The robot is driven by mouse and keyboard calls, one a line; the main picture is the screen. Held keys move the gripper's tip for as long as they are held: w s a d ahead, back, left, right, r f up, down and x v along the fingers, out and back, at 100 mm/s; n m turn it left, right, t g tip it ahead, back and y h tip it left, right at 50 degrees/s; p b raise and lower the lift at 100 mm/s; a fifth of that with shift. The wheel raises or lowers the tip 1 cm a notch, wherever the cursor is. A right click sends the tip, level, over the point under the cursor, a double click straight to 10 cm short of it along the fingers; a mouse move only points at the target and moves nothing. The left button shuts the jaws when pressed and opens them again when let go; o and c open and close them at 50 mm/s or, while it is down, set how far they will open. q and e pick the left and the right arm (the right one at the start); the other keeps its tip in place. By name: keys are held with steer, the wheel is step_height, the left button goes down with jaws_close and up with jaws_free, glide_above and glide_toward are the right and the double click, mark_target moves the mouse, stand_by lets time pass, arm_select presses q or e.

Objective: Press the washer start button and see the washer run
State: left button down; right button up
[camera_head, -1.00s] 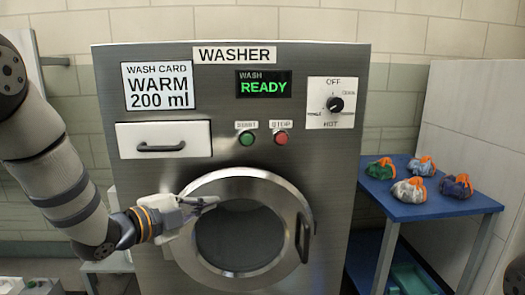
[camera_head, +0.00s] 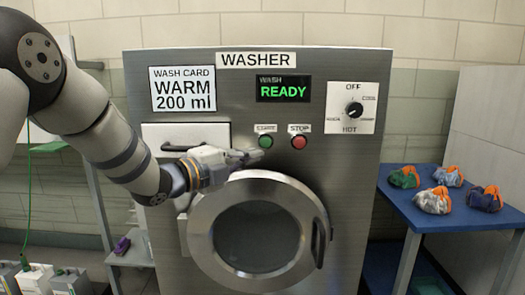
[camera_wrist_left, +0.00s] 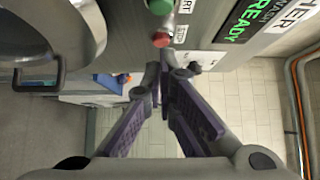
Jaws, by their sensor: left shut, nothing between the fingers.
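The washer (camera_head: 350,200) is a steel front with a round closed door (camera_head: 210,240). Its display (camera_head: 283,88) reads WASH READY in green. The green START button (camera_head: 265,142) sits left of the red STOP button (camera_head: 299,143). My left gripper (camera_head: 256,154) is shut and empty. Its tips are just below the START button in the head view; I cannot tell whether they touch the panel. In the left wrist view the gripper (camera_wrist_left: 166,72) shows shut, with the red button (camera_wrist_left: 161,40) and green button (camera_wrist_left: 160,6) above the tips. My right gripper is out of view.
A wash card (camera_head: 182,89) reads WARM 200 ml. A temperature dial (camera_head: 354,110) is at the upper right, and a drawer (camera_head: 165,135) lies behind my left arm. A blue table (camera_head: 400,208) at the right holds several coloured bags. A grey shelf stands at the left.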

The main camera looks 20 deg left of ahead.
mark_target(270, 144)
arm_select(q)
steer(key=w, duration=0.2)
steer(key=w+b, duration=0.1)
steer(key=w, duration=0.4)
steer(key=shift+w+d+f, duration=0.1)
steer(key=shift+d, duration=0.25)
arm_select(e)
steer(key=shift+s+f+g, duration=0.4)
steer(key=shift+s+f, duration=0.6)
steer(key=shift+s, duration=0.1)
arm_select(q)
steer(key=shift+w+a+f+b, duration=0.15)
steer(key=shift+w+f+b, duration=0.15)
steer(key=shift+w, duration=0.2)
steer(key=shift+w+a+r, duration=0.1)
steer(key=shift+w+a, duration=0.05)
steer(key=shift+w, duration=0.1)
steer(key=shift+s+r, duration=0.15)
steer(key=shift+r, duration=0.15)
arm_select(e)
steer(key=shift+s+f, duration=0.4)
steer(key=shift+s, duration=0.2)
